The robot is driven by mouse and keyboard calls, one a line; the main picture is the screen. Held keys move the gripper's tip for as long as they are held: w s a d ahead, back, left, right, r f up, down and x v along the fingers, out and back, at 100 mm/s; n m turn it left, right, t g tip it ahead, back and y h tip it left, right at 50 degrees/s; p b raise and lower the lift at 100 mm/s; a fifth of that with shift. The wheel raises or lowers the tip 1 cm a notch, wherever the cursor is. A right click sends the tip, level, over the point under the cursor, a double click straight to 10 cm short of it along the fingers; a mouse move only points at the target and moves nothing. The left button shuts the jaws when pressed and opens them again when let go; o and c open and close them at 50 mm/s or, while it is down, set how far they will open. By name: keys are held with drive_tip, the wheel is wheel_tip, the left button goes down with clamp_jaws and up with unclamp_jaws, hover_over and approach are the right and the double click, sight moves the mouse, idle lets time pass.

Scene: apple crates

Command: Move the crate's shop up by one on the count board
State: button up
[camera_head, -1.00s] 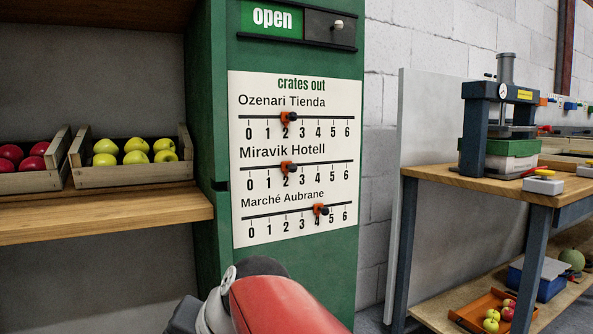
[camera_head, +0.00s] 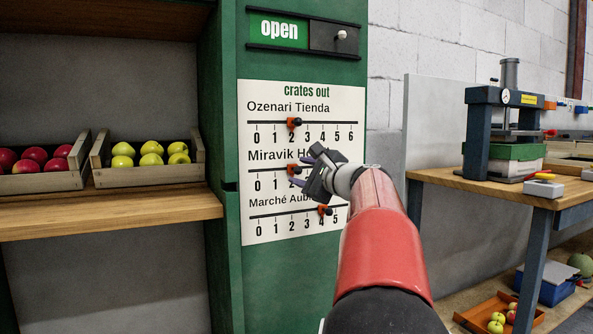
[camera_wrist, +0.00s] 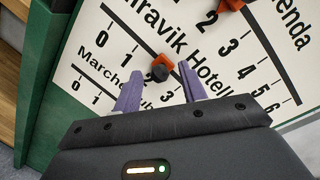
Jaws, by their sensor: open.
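The count board (camera_head: 350,100), headed "crates out", has three 0–6 scales. The Ozenari Tienda slider (camera_head: 294,123) is at 2. The Miravik Hotell slider (camera_head: 292,169) is at about 2, partly hidden by my gripper; the wrist view shows its orange body and dark knob (camera_wrist: 160,72). The Marché Aubrane slider (camera_head: 325,210) is at 4. My gripper (camera_head: 299,170) is open in front of the Miravik row. In the wrist view its purple fingers (camera_wrist: 160,88) appear on either side of the Miravik knob; contact cannot be told. No shop label shows on the crates.
On the left shelf (camera_head: 120,205) stand a crate of red apples (camera_head: 45,183) and a crate of yellow-green apples (camera_head: 150,175). An "open" sign (camera_head: 279,29) with a knob is above the board. A workbench (camera_head: 480,190) with a press (camera_head: 485,130) stands right.

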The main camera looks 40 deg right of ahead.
drive_tip(key=shift+w, duration=1.15)
drive_tip(key=shift+c, duration=0.2)
clamp_jaws()
